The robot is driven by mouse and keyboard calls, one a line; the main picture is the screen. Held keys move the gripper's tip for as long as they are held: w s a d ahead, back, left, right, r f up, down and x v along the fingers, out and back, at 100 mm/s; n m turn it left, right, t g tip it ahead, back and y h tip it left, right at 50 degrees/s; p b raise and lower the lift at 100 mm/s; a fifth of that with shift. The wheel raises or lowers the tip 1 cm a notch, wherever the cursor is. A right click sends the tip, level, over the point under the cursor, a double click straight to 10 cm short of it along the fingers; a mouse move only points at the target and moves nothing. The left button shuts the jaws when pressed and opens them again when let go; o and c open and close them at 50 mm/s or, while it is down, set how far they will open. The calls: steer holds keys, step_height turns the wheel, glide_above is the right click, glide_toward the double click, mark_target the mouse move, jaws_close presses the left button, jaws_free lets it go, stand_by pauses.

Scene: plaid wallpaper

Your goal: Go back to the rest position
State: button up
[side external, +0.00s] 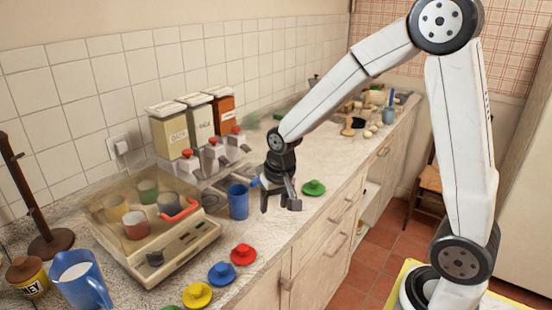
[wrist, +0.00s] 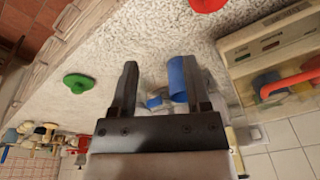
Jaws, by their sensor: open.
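My gripper (side external: 280,198) is low over the counter at the end of my bent arm, its fingers pointing down. In the wrist view my gripper (wrist: 160,95) shows two dark fingers spread apart, with nothing held between them. A blue mug (side external: 238,201) stands on the counter just left of the gripper in the side view. In the wrist view the blue mug (wrist: 178,78) shows next to one finger, partly hidden by it; I cannot tell whether they touch.
A green lid (side external: 314,187) lies right of the gripper; red (side external: 243,254), blue (side external: 222,273) and yellow (side external: 197,295) lids lie nearer. A beige machine (side external: 180,255) with cups under a clear cover stands left. Canisters (side external: 168,136) stand behind. Counter between gripper and red lid is clear.

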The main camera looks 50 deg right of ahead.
steer(key=s+a+f+n, duration=0.1)
steer(key=s+n, duration=0.1)
steer(key=s, duration=0.3)
steer(key=s+a+n, duration=0.2)
steer(key=s+n, duration=0.1)
steer(key=s, duration=0.2)
steer(key=shift+a+f+n+t, duration=0.25)
steer(key=shift+f+n+t, duration=0.05)
steer(key=shift+f+t, duration=0.1)
